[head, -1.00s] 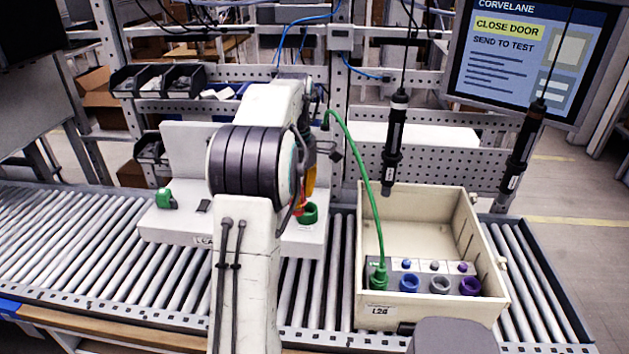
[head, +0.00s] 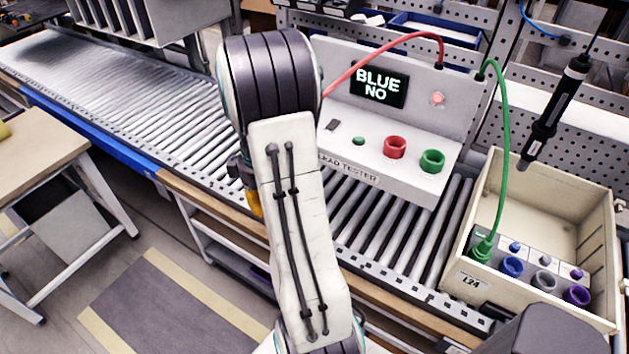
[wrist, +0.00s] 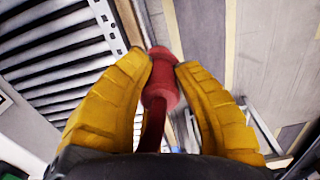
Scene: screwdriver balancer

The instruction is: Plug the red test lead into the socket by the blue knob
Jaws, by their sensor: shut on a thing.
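My gripper shows in the wrist view (wrist: 160,75) with its yellow fingers shut on the red plug (wrist: 161,88) of the red test lead. In the head view my arm hides most of the gripper; a yellow finger shows left of the arm. The red lead (head: 385,52) runs from the top of the lead tester (head: 335,150) to behind my arm. In the cream crate, the blue socket (head: 512,267) sits in front of the small blue knob (head: 515,247) and looks empty. The green lead (head: 505,130) is plugged in to its left.
The tester screen (head: 378,87) reads "BLUE NO", with a red lamp (head: 437,98) lit. The crate (head: 468,283) also holds grey (head: 544,281) and purple (head: 577,295) sockets. A black screwdriver (head: 555,110) hangs above the crate. Rollers (head: 130,90) at left are clear.

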